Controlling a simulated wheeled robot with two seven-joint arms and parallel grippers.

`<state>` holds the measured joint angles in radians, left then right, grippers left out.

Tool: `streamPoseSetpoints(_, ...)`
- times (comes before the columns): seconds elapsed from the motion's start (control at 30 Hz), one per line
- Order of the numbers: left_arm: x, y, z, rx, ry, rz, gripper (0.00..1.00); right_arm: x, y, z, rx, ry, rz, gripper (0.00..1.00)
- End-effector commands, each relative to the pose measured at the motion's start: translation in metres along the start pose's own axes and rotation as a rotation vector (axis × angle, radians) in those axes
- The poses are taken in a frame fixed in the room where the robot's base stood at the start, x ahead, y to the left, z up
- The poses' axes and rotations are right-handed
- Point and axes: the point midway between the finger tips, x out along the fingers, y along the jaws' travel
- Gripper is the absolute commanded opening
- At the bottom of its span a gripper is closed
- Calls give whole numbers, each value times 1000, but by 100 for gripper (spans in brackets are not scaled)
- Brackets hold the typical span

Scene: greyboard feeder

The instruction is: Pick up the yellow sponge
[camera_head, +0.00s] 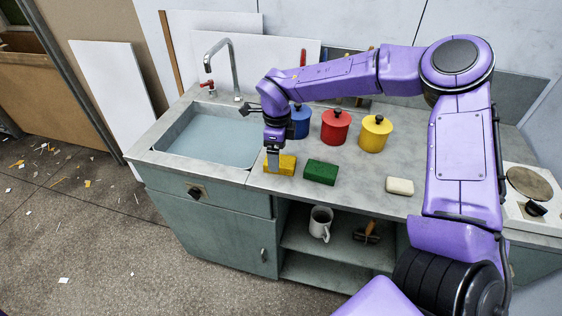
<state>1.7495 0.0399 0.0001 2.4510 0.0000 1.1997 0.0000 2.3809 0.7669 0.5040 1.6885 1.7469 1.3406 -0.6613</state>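The yellow sponge (287,166) lies on the grey counter, just right of the sink. My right gripper (274,165) points down at the sponge's left part, with its fingertips at or very near it. The near finger covers part of the sponge. I cannot tell whether the fingers grip it or only stand around or in front of it. The sponge seems to rest flat on the counter. My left gripper is not in view.
A green sponge (321,172) lies right of the yellow one, and a white block (399,186) farther right. Blue (299,122), red (336,127) and yellow (375,134) lidded pots stand behind. The sink (207,138) and its tap (235,68) are left. A hotplate (530,184) is far right.

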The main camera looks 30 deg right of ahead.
Motion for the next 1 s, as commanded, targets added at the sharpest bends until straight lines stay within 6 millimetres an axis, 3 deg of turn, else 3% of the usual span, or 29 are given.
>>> streamPoseSetpoints(0.2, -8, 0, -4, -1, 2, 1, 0, 33, 0, 5, -2, 3, 1, 88)
streamPoseSetpoints(0.43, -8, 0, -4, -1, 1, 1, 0, 36, 0, 6, -3, 1, -1, 88)
streamPoseSetpoints(0.6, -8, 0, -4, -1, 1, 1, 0, 36, 0, 6, -4, 1, -1, 34)
streamPoseSetpoints(1.0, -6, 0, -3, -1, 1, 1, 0, 34, 0, 6, -4, 1, -1, 33)
